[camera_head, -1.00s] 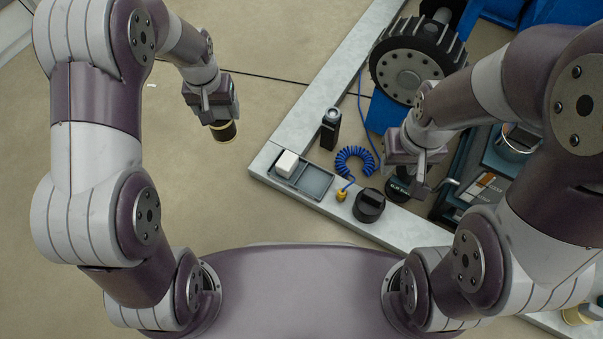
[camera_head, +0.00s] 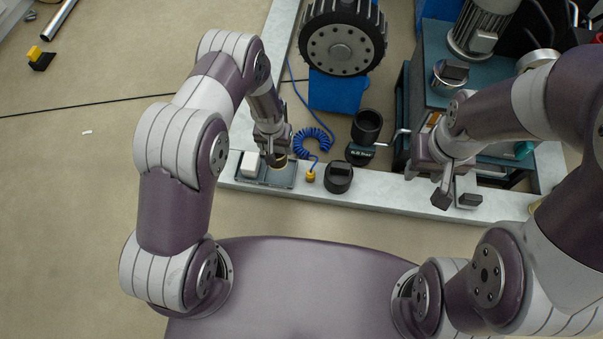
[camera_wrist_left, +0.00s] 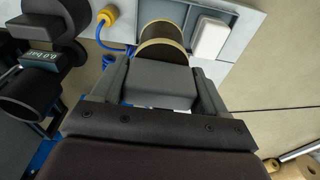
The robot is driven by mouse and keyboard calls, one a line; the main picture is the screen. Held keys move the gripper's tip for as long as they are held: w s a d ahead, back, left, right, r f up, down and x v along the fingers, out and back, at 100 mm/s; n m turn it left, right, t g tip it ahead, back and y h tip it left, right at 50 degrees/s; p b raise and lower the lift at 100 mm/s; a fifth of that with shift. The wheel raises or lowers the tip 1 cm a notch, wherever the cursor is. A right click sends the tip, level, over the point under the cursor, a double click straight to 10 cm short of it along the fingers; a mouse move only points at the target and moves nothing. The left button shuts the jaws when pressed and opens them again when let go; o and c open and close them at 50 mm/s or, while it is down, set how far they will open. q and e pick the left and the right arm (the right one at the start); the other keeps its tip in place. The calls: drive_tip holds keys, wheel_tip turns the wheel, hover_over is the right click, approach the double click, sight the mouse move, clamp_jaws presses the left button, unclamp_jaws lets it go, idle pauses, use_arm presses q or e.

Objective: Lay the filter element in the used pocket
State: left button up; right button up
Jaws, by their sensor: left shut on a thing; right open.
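The filter element (camera_wrist_left: 162,40), a dark cylinder with tan end rings, is held in my left gripper (camera_head: 273,155). In the head view its tan end (camera_head: 279,161) shows just below the fingers, over the right pocket of the small grey two-pocket tray (camera_head: 270,184). I cannot tell whether it touches the pocket floor. A white block (camera_head: 249,164) sits in the left pocket; it also shows in the left wrist view (camera_wrist_left: 210,39). No pocket label is readable.
A coiled blue hose (camera_head: 312,142) with a yellow fitting (camera_head: 310,176) lies right of the tray. A black round cap (camera_head: 338,178) and a black cup (camera_head: 367,127) with a pressure gauge (camera_wrist_left: 40,59) stand further right. A large black toothed wheel (camera_head: 342,38) is behind.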

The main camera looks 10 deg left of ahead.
use_arm(q)
drive_tip(key=f+b, duration=0.2)
drive_tip(key=f, duration=0.1)
drive_tip(key=f+b, duration=0.2)
drive_tip(key=f, duration=0.1)
drive_tip(key=w+f+b, duration=0.1)
drive_tip(key=f+b, duration=0.1)
drive_tip(key=f, duration=0.2)
drive_tip(key=shift+d, duration=0.2)
drive_tip(key=shift+w+r, duration=0.1)
drive_tip(key=shift+c, duration=0.5)
drive_tip(key=o, duration=1.3)
drive_tip(key=shift+f, duration=0.2)
drive_tip(key=shift+c, duration=0.2)
drive_tip(key=shift+r, duration=0.1)
